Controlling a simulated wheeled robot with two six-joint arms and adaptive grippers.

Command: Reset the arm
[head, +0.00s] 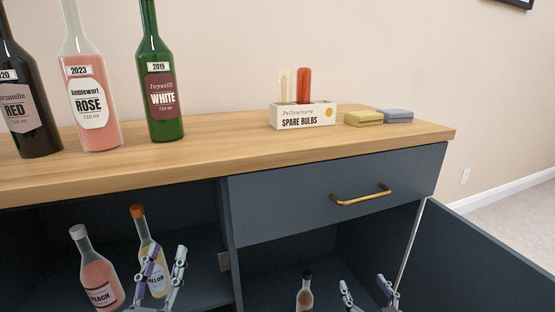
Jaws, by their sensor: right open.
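My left gripper (167,256) is at the lower left of the head view, in front of the open cabinet. Its two fingers are spread, with nothing seen between the tips. The left finger overlaps the melon bottle (137,212), which has an orange cap; I cannot tell whether they touch. My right gripper (363,284) is low in front of the right compartment, fingers apart and empty. Its lower part and both arms are cut off by the bottom edge.
A peach bottle (97,274) leans left of the melon bottle. A dark-capped bottle (305,291) stands left of my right gripper. The cabinet door (465,265) is open at the right.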

